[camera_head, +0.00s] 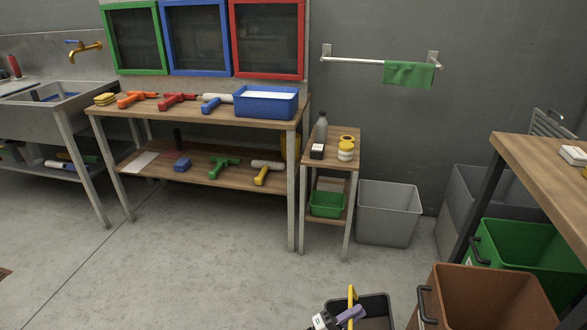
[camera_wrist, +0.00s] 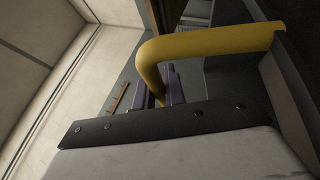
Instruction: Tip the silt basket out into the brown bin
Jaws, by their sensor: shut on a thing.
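The silt basket (camera_head: 378,308) is a dark box at the bottom edge of the head view, with its lower part cut off. Its yellow handle (camera_head: 351,294) stands up at its left side. My gripper (camera_head: 352,312), with purple fingers, is shut on this handle. In the wrist view the yellow handle (camera_wrist: 210,44) bends past the purple fingers (camera_wrist: 170,88). I cannot see what is inside the basket. The brown bin (camera_head: 490,290) stands at the lower right, to the right of the basket and apart from it, open at the top with a dark handle.
A green bin (camera_head: 530,245) stands just behind the brown bin. A wooden table (camera_head: 545,170) overhangs at the right. A grey bin (camera_head: 390,215) stands by the wall, beside a small shelf (camera_head: 343,165). The workbench (camera_head: 200,120) is at the back left.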

